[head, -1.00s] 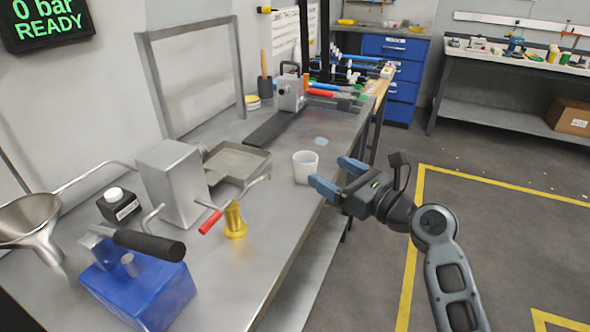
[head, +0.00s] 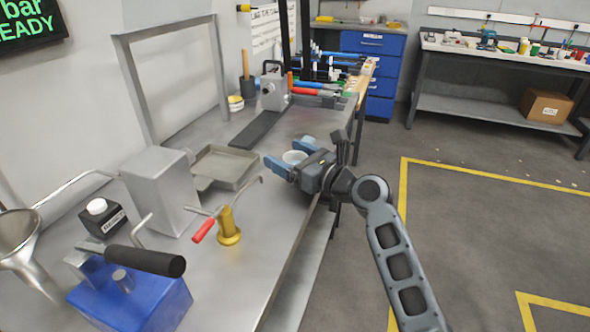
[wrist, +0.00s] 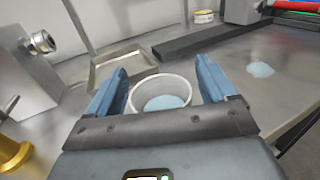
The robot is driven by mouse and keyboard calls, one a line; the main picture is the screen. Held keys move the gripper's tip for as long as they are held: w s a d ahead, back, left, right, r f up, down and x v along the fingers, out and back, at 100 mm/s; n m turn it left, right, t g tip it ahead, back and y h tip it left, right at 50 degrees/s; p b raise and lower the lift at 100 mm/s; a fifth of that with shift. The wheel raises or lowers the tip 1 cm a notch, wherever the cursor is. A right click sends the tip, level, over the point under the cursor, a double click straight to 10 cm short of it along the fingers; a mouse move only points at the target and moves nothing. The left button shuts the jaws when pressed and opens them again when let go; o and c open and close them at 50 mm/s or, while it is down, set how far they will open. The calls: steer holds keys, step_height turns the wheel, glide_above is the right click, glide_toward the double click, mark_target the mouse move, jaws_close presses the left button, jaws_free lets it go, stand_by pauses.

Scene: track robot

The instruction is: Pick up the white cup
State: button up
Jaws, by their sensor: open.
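The white cup (head: 293,157) stands upright near the right edge of the metal bench, mostly hidden behind my gripper in the head view. In the wrist view the cup (wrist: 161,92) shows its round rim and pale blue contents. My gripper (head: 290,160) is open, with one blue finger on each side of the cup. In the wrist view the fingers (wrist: 160,85) show gaps to the cup on both sides. I cannot tell how low the fingers reach on it.
A grey tray (head: 222,168) lies left of the cup. A brass piece (head: 229,228) and a red-handled crank (head: 204,229) stand nearer. A pale blue spot (wrist: 261,69) lies on the bench beyond the cup. A dark flat bar (head: 256,128) lies farther back.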

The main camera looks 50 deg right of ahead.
steer(key=shift+c, duration=0.3)
steer(key=c, duration=1)
steer(key=shift+r, duration=0.1)
